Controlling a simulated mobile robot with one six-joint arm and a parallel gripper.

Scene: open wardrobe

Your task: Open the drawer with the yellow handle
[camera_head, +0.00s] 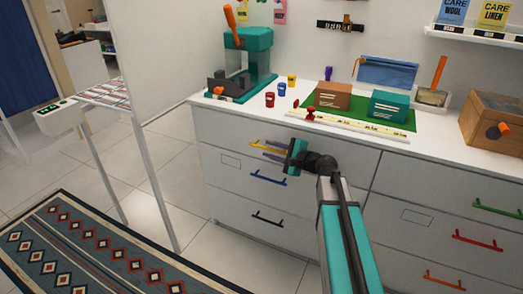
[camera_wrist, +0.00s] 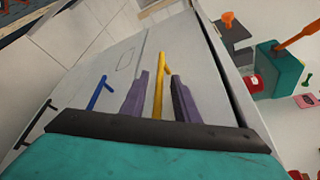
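The yellow handle (camera_head: 264,145) is on the top drawer (camera_head: 222,135) of the left column, and this drawer looks flush with the cabinet front. My gripper (camera_head: 272,151) is in front of this drawer, and its purple fingers reach to the handle. In the wrist view the yellow handle (camera_wrist: 160,84) stands between the two fingers of my gripper (camera_wrist: 160,92). The fingers are apart, with a narrow gap on each side of the handle. My gripper hides part of the handle in the head view.
Below are a blue handle (camera_head: 268,178) and a black handle (camera_head: 267,219). Green (camera_head: 497,208), red (camera_head: 477,240) and orange (camera_head: 444,280) handles are on the right column. A teal machine (camera_head: 256,58) stands on the countertop. A patterned rug (camera_head: 90,250) lies on the floor at left.

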